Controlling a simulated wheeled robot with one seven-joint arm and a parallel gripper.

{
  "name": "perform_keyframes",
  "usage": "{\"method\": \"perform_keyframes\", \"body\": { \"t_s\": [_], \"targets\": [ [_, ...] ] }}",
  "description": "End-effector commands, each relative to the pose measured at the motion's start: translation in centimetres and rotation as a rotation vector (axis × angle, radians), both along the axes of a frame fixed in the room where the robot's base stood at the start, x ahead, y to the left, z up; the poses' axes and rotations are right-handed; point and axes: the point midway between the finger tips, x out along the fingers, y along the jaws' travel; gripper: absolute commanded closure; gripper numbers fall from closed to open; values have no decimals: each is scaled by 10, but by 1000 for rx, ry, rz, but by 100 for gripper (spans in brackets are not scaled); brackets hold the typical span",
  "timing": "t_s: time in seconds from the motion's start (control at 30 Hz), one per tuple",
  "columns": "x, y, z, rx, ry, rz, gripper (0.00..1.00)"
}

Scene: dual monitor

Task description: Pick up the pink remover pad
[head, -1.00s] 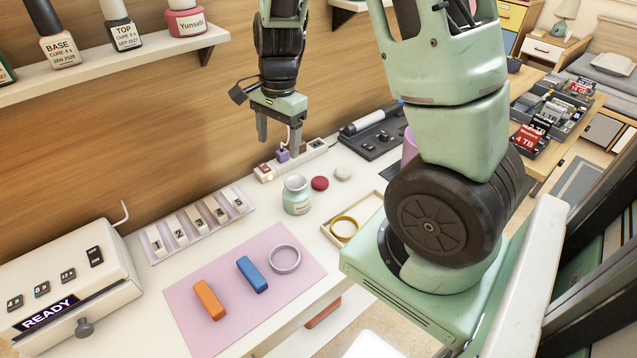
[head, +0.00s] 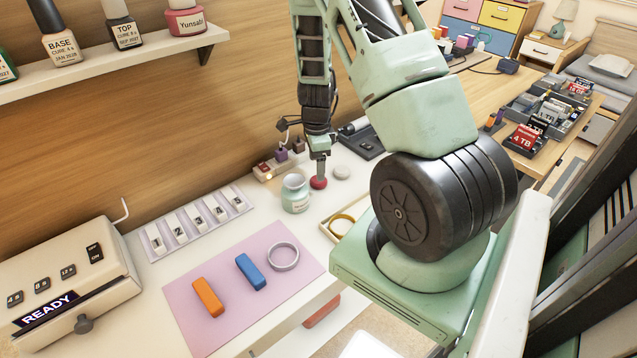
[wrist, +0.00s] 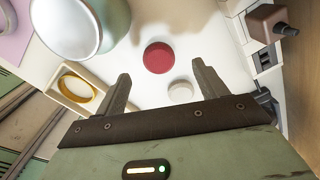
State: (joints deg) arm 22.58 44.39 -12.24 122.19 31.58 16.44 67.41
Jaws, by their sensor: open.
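The pink remover pad (head: 318,184) is a small round dark pinkish-red disc on the white tabletop, just right of the pale green jar (head: 295,194). It also shows in the wrist view (wrist: 159,57), whole and unobstructed, slightly beyond the fingertips and between their lines. My gripper (head: 319,170) points down above the pad in the head view, where its fingers overlap the pad's back edge. The pad rests on the table, not held.
A white round pad (head: 341,173) lies beside the pink one, close to one finger in the wrist view (wrist: 180,92). A shallow tray (head: 326,232) holds a yellow ring. A power strip (head: 263,174) and a dark device (head: 362,141) stand behind.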

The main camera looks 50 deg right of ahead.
Motion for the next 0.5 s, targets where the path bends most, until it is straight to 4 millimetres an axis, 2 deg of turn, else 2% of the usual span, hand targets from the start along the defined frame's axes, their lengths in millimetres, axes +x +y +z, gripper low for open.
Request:
{"method": "perform_keyframes", "body": {
  "t_s": [0.17, 0.4, 0.5],
  "targets": [
    [-1, 0, -12, 2, 2, -1, 28],
    [-3, 1, -46, 1, 2, -1, 28],
    [-3, 2, -54, 1, 1, 1, 28]
  ]
}}
